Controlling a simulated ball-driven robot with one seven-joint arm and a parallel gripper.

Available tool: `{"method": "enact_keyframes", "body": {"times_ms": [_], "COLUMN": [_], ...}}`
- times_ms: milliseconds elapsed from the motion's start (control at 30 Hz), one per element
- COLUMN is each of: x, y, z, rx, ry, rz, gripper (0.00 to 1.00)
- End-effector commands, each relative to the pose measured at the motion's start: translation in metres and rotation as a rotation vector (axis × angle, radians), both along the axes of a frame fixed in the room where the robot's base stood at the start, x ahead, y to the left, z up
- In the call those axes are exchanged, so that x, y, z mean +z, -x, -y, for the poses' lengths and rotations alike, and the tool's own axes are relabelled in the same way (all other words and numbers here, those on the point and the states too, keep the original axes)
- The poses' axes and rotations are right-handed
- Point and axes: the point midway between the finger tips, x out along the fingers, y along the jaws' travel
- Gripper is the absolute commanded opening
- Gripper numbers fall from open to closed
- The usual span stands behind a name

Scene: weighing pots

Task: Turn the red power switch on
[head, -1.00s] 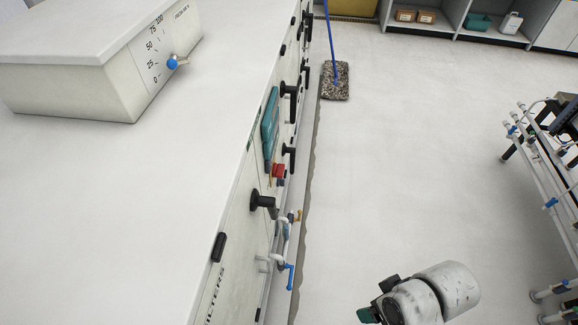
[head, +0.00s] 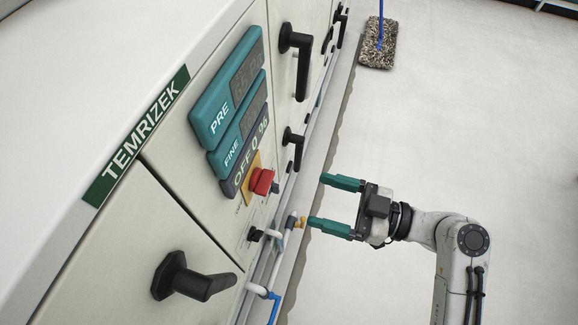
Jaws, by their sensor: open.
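The red switch (head: 262,181) sits on a yellow plate (head: 248,190) on the cabinet front, left of centre in the head view. A small dark part shows beside it. Above it, a dark display strip (head: 245,158) reads "OFF 0 %". My gripper (head: 318,201) has two teal fingers spread apart, with nothing between them. It points left at the cabinet front, to the right of the red switch and apart from it in the picture.
Teal displays marked PRE (head: 222,100) and FINE (head: 236,135) sit above the switch. Black handles (head: 190,280) (head: 297,60) stick out from the cabinet. Pipes with a brass fitting (head: 301,222) run low along it. A mop (head: 378,45) stands far off; the floor at right is clear.

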Motion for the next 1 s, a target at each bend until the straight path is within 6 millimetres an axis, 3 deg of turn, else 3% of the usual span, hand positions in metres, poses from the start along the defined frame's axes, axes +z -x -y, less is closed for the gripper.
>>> {"method": "enact_keyframes", "body": {"times_ms": [167,700,1000], "x": [0.002,0.002,0.002], "y": [-0.005,-0.034,-0.037], "z": [-0.012,-0.093,-0.102], "rx": [0.004,0.004,0.001], "ry": [-0.011,-0.009,-0.008], "rz": [0.013,0.010,0.009], "gripper": [0.83,0.83,0.83]}}
